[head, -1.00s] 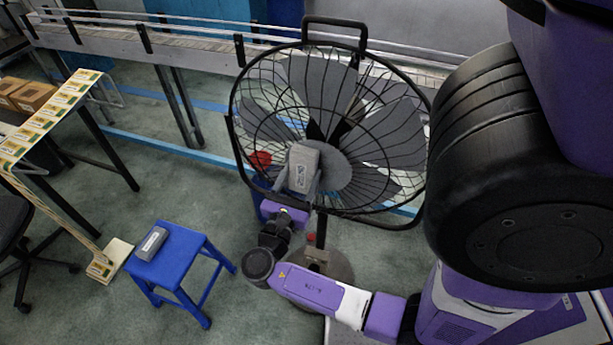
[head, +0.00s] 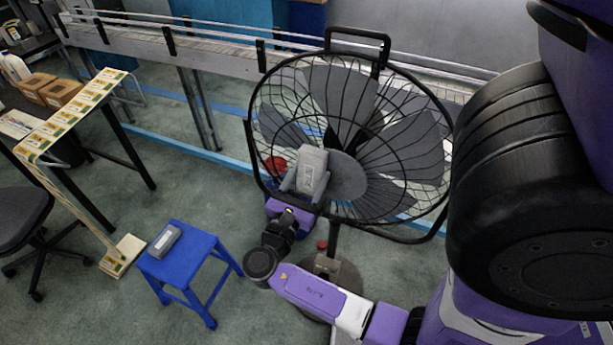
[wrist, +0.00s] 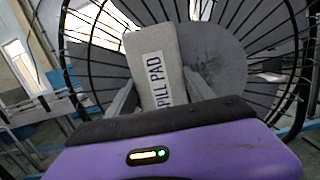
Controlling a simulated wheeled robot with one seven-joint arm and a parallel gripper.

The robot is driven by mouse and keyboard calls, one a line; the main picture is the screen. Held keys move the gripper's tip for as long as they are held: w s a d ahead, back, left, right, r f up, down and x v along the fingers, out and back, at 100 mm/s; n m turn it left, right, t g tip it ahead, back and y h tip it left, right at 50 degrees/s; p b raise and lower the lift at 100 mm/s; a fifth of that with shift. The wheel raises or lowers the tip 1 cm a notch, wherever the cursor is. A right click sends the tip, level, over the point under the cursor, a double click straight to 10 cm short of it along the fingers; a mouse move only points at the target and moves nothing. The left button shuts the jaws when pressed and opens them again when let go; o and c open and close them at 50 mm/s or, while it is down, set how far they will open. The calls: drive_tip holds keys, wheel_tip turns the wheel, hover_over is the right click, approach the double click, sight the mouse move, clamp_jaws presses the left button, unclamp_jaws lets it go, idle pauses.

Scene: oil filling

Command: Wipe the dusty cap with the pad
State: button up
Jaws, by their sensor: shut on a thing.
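The dusty cap is the round grey hub cap (head: 348,176) at the centre of a large black-caged fan (head: 393,68). In the wrist view the cap (wrist: 220,68) shows dark smudges behind and right of the pad. My gripper (head: 305,186) is shut on a grey block-shaped pad (head: 312,165), held upright at the cap's left side.
A blue stool (head: 200,246) with a grey block (head: 164,241) on it stands at the lower left. A table with a patterned strip (head: 75,108) and a chair (head: 22,222) are farther left. A conveyor (head: 215,48) runs behind the fan.

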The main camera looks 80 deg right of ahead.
sight(356, 178)
drive_tip(key=shift+s+a, duration=0.4)
drive_tip(key=shift+s, duration=1.4)
drive_tip(key=shift+s+a, duration=0.35)
drive_tip(key=shift+s, duration=1.4)
drive_tip(key=shift+s+a, duration=0.4)
drive_tip(key=shift+s, duration=1.4)
drive_tip(key=r+v, duration=0.1)
drive_tip(key=v, duration=0.5)
drive_tip(key=shift+w+a, duration=0.1)
drive_tip(key=shift+a, duration=0.05)
drive_tip(key=shift+r+v, duration=0.2)
drive_tip(key=shift+v, duration=1.2)
